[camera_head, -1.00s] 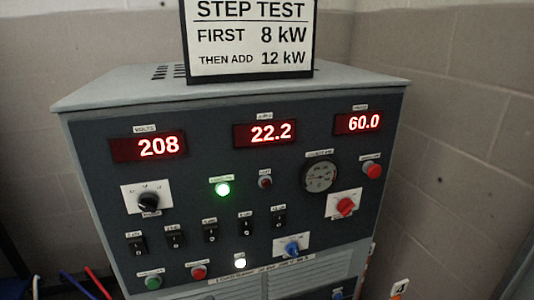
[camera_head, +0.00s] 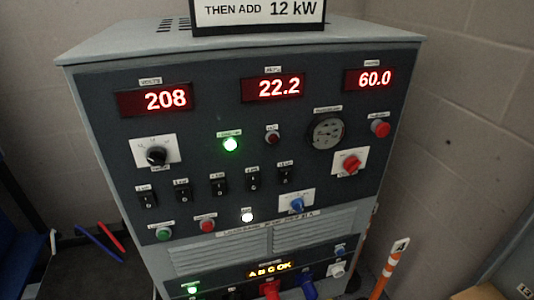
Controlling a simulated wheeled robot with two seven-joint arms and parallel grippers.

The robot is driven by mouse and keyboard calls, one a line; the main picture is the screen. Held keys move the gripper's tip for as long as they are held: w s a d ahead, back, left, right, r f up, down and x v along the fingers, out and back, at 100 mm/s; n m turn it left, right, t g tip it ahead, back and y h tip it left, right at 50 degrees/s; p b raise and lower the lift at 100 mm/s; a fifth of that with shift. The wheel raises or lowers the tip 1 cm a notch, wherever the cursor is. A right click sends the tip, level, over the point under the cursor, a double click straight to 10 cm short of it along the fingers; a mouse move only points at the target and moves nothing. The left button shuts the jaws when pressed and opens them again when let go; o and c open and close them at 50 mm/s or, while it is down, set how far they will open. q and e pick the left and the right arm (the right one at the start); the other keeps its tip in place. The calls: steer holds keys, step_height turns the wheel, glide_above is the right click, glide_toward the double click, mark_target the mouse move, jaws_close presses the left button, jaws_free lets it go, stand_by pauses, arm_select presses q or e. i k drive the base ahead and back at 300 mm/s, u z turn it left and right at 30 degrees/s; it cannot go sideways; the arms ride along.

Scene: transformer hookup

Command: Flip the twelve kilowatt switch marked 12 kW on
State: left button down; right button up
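A grey load bank cabinet (camera_head: 330,90) fills the middle of the head view. A row of several black rocker switches crosses its front panel, from the leftmost switch (camera_head: 147,199) to the rightmost switch (camera_head: 285,174). Each has a small white label above it. The labels are too small to read surely, so I cannot tell which one is marked 12 kW, nor how each rocker is set. Neither of my grippers is in view.
Red displays read 208 (camera_head: 155,99), 22.2 (camera_head: 273,87) and 60.0 (camera_head: 368,79). A green lamp (camera_head: 230,144) and a white lamp (camera_head: 247,216) are lit. Knobs (camera_head: 350,163) and buttons (camera_head: 207,225) surround the switches. An orange-and-white post (camera_head: 388,268) stands at right.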

mark_target(285, 175)
steer(key=k, duration=1.3)
steer(key=u, duration=0.65)
steer(key=i, duration=1.2)
steer(key=z, duration=0.7)
